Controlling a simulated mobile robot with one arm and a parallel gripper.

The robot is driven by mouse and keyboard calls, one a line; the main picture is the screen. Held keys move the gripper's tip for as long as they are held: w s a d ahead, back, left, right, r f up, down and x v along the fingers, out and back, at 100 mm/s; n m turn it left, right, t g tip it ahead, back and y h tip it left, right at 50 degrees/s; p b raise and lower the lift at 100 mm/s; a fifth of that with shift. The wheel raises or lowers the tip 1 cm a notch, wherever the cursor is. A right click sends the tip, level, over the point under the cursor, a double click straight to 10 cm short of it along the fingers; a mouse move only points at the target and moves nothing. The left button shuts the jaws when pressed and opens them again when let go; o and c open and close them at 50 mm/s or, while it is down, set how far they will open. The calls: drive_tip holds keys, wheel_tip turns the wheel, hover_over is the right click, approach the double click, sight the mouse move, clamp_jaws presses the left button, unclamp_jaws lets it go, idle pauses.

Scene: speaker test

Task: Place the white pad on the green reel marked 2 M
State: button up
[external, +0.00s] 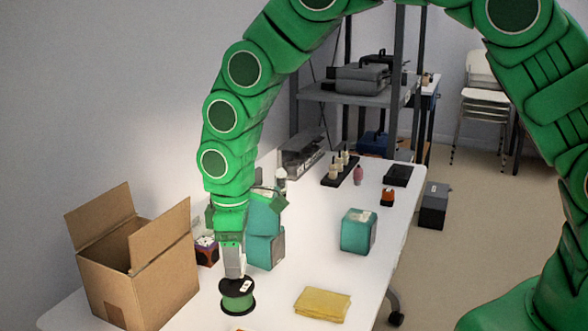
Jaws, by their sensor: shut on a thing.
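The green reel (238,304) stands on the white table near its front, with dark rims and a small white patch on its upper face. I cannot read its marking. My gripper (235,276) points down directly over the reel, with its tips at or just above the reel's top. It is shut on a small pale thing, which looks like the white pad (246,287). The fingers hide most of it, and I cannot tell whether it touches the reel.
An open cardboard box (150,280) stands left of the reel. Teal boxes (265,250) stand close behind my gripper, and another teal box (358,232) is farther right. A folded yellow cloth (322,304) lies to the right. The white table (310,262) is clear between them.

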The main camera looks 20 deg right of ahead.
drive_tip(key=shift+w+a+f, duration=0.1)
drive_tip(key=shift+f, duration=1.6)
drive_tip(key=shift+f, duration=0.1)
drive_tip(key=o, duration=1.1)
drive_tip(key=shift+c, duration=0.2)
wheel_tip(320, 180, up, 12)
drive_tip(key=shift+f, duration=0.25)
drive_tip(key=shift+r, duration=0.35)
